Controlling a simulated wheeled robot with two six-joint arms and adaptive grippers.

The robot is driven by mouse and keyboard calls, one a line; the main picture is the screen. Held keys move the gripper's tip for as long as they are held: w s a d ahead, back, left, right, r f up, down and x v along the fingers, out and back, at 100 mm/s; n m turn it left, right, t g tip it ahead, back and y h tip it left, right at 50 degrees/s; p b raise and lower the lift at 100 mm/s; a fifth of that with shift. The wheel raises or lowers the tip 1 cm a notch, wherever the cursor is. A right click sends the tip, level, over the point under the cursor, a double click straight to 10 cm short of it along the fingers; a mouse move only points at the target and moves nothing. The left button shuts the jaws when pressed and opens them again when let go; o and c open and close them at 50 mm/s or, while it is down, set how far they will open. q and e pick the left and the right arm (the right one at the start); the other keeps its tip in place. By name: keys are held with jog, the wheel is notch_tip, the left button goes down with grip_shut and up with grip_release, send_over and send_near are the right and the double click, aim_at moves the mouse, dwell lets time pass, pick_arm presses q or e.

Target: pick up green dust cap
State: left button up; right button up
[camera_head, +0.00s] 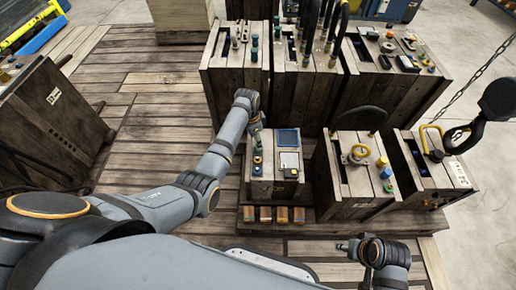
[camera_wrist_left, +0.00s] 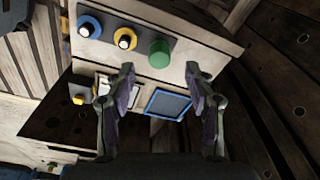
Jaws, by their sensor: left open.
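The green dust cap (camera_wrist_left: 159,54) is a round green knob on the top of a wooden crate, at the end of a row. In the left wrist view it shows between and just beyond the fingertips of my left gripper (camera_wrist_left: 160,70), which is open and empty. I cannot tell whether a finger touches it. In the head view my left gripper (camera_head: 255,122) is over the back of the small middle crate (camera_head: 285,186), largely hidden by its own arm. My right gripper (camera_head: 346,246) is low at the right; its jaws are too small to read.
A yellow-ringed knob (camera_wrist_left: 125,38) and a blue-ringed knob (camera_wrist_left: 90,27) stand in the same row as the cap. A blue-framed panel (camera_wrist_left: 168,103) lies beside them. Taller crates with upright handles (camera_head: 305,85) stand behind. Plank floor (camera_head: 150,120) at the left is clear.

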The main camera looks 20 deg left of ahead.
pick_arm(q)
jog(key=f, duration=0.1)
jog(key=f+b, duration=0.1)
jog(key=f, duration=0.1)
jog(key=shift+w+d+f+b, duration=0.15)
jog(key=shift+d+f+b, duration=0.15)
jog(key=shift+f, duration=0.5)
jog(key=shift+r, duration=0.1)
pick_arm(e)
jog(key=f, duration=0.1)
jog(key=f+t, duration=0.1)
jog(key=a+f, duration=0.1)
jog(key=shift+w+y, duration=0.3)
jog(key=shift+w, duration=0.1)
pick_arm(q)
jog(key=c, duration=0.8)
jog(key=shift+c, duration=0.2)
